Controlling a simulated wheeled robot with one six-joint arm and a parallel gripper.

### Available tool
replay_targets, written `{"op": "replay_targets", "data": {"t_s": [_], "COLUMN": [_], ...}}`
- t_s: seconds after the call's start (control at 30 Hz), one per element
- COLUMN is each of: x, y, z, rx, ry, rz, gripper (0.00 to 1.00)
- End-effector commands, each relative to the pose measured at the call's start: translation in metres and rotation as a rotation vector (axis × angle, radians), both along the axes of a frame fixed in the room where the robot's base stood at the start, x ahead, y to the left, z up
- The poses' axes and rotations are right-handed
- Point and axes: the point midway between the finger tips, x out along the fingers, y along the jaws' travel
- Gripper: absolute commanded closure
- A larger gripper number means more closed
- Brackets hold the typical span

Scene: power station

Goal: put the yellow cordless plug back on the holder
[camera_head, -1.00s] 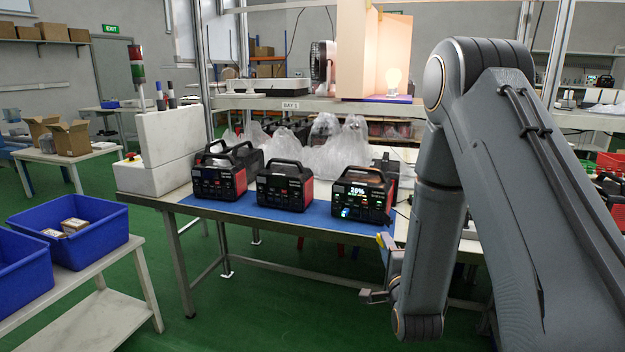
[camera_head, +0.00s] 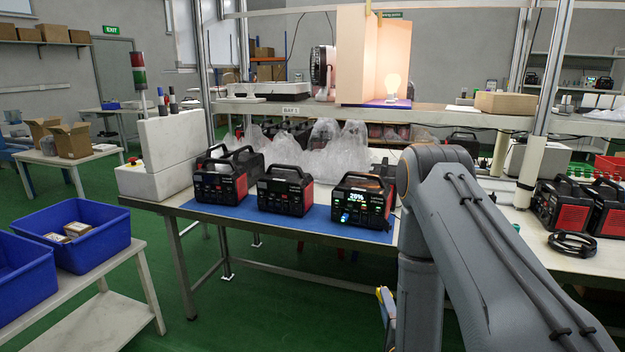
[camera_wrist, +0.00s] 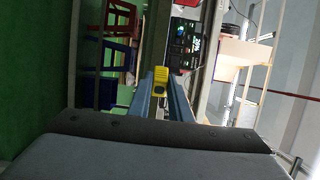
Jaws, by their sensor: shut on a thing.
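The yellow cordless plug (camera_wrist: 160,77) is between the fingertips of my gripper (camera_wrist: 161,84) in the wrist view. The gripper is shut on it and holds it in the air, clear of the bench. In the head view only a small bit of yellow (camera_head: 379,292) shows at the left side of my arm, in front of the bench. My arm hides most of the gripper there. I cannot make out the holder in either view.
Several black and red power stations stand on the blue mat (camera_head: 262,216) of the bench; one has a lit display (camera_head: 362,200). More units and a coiled black cable (camera_head: 572,244) are at the right. Blue bins (camera_head: 75,230) sit at left. Green floor (camera_head: 270,310) is open in front.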

Motion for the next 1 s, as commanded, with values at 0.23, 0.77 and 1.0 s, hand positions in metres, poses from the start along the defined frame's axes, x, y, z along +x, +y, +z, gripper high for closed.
{"op": "replay_targets", "data": {"t_s": [0.23, 0.77, 1.0], "x": [-0.013, -0.014, -0.013], "y": [0.0, 0.0, 0.0], "z": [-0.015, 0.022, 0.034], "rx": [0.0, 0.0, 0.0], "ry": [0.0, -0.001, -0.001], "rz": [0.0, 0.0, 0.0], "gripper": [1.0, 1.0, 1.0]}}
